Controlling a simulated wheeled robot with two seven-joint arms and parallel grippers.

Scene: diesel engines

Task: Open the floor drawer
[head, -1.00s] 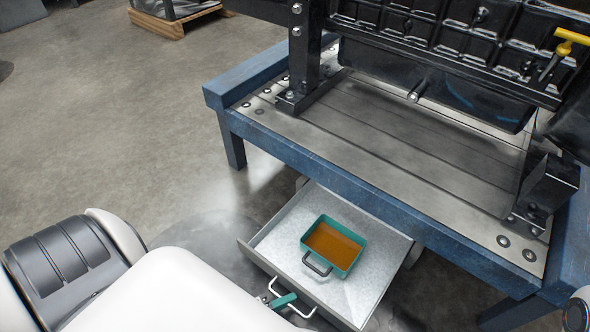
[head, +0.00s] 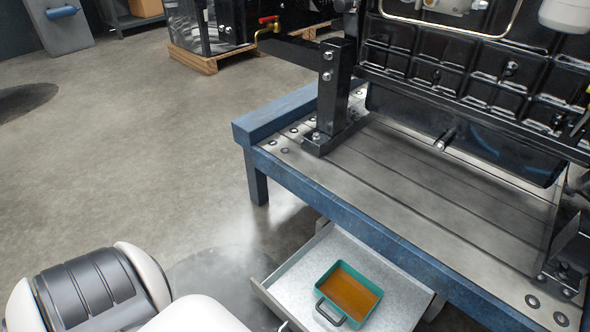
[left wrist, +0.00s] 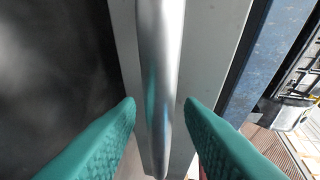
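The floor drawer (head: 315,262) is a grey metal drawer pulled out from under the blue engine stand (head: 345,212). Its inside is exposed, and its rear part is hidden under the stand. Only a bit of its handle (head: 284,326) shows at the bottom edge of the head view. In the left wrist view, the round metal handle (left wrist: 160,50) runs between the fingers of my left gripper (left wrist: 160,103). The teal fingers are apart on either side of it, with narrow gaps showing. My left gripper is outside the head view. My right gripper is not in view.
A teal pan (head: 349,293) with amber liquid and a dark handle sits in the drawer. A black engine (head: 480,85) stands on the stand above. Another engine on a wooden pallet (head: 208,62) is at the back. The concrete floor (head: 150,150) to the left is clear.

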